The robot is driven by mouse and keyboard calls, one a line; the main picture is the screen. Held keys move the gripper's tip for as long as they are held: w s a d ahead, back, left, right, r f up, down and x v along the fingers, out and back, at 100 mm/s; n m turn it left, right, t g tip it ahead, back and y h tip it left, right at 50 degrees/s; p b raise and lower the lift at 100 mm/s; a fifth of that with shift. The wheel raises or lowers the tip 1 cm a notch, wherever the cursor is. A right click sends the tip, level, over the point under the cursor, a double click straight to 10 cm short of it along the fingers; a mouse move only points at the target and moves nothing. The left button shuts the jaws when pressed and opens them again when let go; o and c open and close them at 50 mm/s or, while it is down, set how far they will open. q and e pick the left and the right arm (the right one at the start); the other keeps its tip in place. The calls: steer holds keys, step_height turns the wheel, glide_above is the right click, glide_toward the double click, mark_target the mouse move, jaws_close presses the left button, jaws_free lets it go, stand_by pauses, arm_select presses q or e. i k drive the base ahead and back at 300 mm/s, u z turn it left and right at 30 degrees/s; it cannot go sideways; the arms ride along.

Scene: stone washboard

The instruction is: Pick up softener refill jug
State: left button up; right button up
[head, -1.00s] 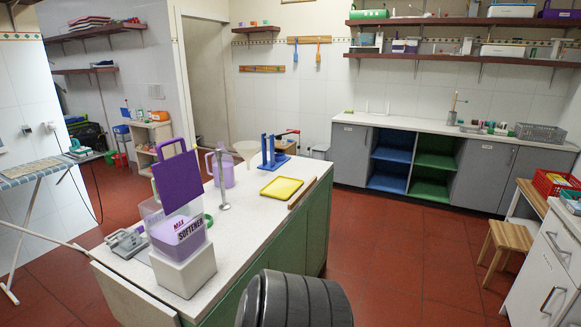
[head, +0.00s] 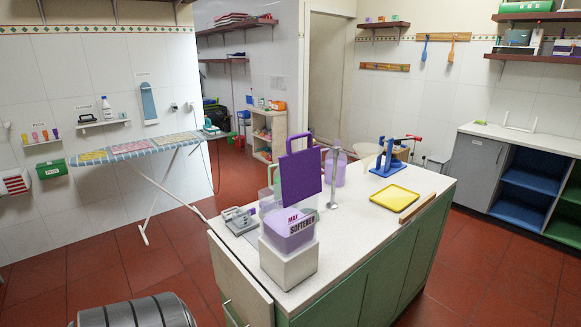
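A light purple jug with a handle (head: 335,168) stands upright on the island counter (head: 362,227), behind a grey metal stand (head: 333,190). In front, a light purple bin marked "MAX" and "SOFTENER" (head: 288,233) sits on a white block (head: 289,262), with a dark purple panel (head: 301,177) upright above it. The panel hides part of what is behind it. No label is readable on the jug. Neither of my grippers is in view.
A yellow tray (head: 395,198), a blue stand (head: 386,160) and a grey clamp-like tool (head: 239,217) are on the island. An ironing board (head: 137,148) stands at left. Red floor is clear between it and the island.

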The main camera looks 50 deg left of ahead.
mark_target(343, 158)
steer(key=i, duration=2.6)
steer(key=u, duration=3.15)
